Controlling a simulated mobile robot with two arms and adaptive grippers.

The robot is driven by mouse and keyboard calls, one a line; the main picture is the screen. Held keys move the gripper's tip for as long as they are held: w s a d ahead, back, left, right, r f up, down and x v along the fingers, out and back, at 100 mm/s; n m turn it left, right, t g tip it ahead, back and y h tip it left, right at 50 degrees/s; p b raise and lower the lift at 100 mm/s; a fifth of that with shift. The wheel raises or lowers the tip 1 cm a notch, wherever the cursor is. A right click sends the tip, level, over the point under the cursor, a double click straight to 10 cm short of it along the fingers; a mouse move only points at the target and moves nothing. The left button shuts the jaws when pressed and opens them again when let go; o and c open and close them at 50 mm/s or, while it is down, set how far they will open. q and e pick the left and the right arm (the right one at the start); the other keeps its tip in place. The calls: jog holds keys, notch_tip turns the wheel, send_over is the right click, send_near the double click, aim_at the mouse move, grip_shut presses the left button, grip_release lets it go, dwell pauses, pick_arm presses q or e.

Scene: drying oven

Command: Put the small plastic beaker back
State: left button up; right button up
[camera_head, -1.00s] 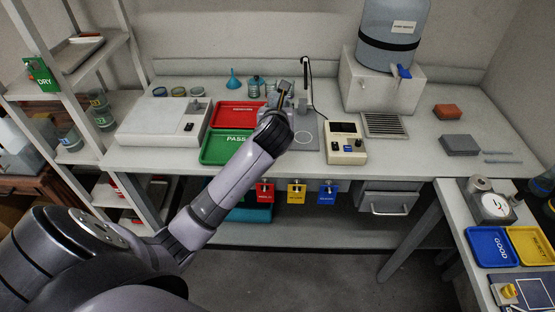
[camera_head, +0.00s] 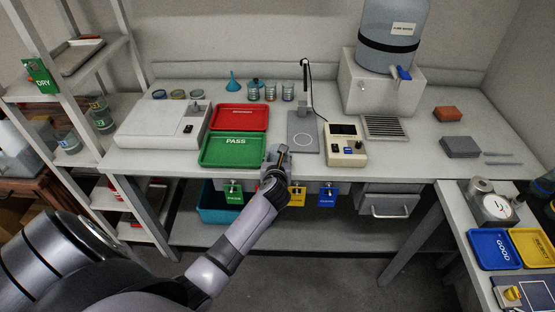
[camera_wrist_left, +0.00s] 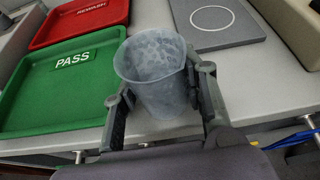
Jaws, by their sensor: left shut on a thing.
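My left gripper (camera_head: 279,158) is at the front edge of the bench, just right of the green PASS tray (camera_head: 232,152). In the left wrist view, the left gripper (camera_wrist_left: 160,98) is shut on a small translucent, cloudy plastic beaker (camera_wrist_left: 152,68). The beaker is upright with its open mouth up, one finger on each side of its wall. It appears above the bench's front strip, between the PASS tray and the grey stand plate (camera_head: 303,132). The head view mostly hides the beaker behind the gripper. My right gripper is not in view.
Several beakers or jars stand at the back, including one behind the red tray (camera_head: 253,91). A blue funnel (camera_head: 233,83), white device (camera_head: 160,122), control box (camera_head: 345,146) and water tank (camera_head: 390,40) share the bench (camera_head: 420,150). A shelf rack (camera_head: 66,90) stands left.

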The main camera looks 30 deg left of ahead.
pick_arm(q)
jog(key=shift+f, duration=0.15)
jog(key=o, duration=1.3)
jog(key=shift+f, duration=0.1)
jog(key=shift+r, duration=0.25)
jog(key=v, duration=1.2)
jog(key=shift+f, duration=0.1)
jog(key=shift+f, duration=0.1)
